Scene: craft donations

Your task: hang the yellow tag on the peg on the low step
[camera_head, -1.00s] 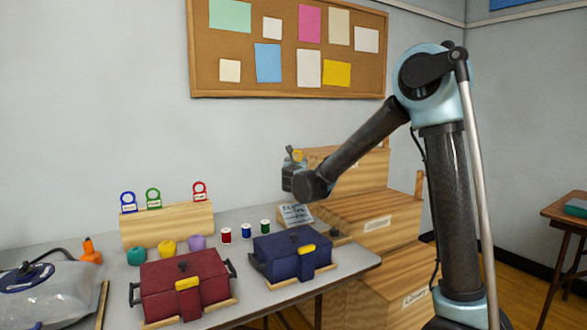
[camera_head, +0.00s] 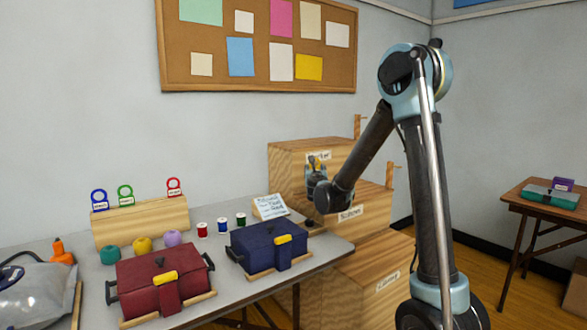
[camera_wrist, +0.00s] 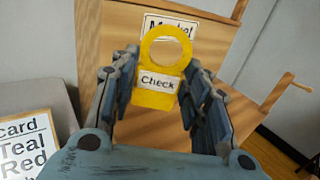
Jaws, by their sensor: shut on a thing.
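The yellow tag (camera_wrist: 157,75) has a round ring on top and a plate reading "Check". My gripper (camera_wrist: 158,100) is shut on it, with a finger on each side of the plate and the ring up. In the head view my gripper (camera_head: 316,176) is in front of the tallest step (camera_head: 295,165), and a bit of yellow tag shows there. The low step (camera_head: 375,285), with an unclear label, is at the front right. I see no peg on it; my arm covers part of that area. Pegs show on the tallest step (camera_head: 357,126) and middle step (camera_head: 391,174).
The grey table (camera_head: 215,285) holds a red box (camera_head: 140,285), a blue box (camera_head: 250,248), several spools and a sign card (camera_head: 270,207). A side table (camera_head: 535,205) stands right.

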